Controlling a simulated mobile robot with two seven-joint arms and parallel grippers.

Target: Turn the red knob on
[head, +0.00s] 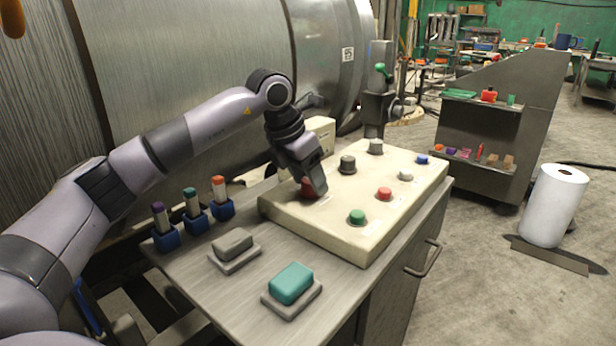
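I cannot tell whether the fingers are closed on the knob, nor how far the knob is turned. A smaller red button (384,194) is on the panel to the right. My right gripper is not in view.
The panel also carries a green button (357,216), a dark grey knob (347,164), another grey knob (375,146) and a blue button (421,160). A teal block (291,283) and a grey block (233,243) lie in front. Several coloured markers stand left in blue holders (195,220).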

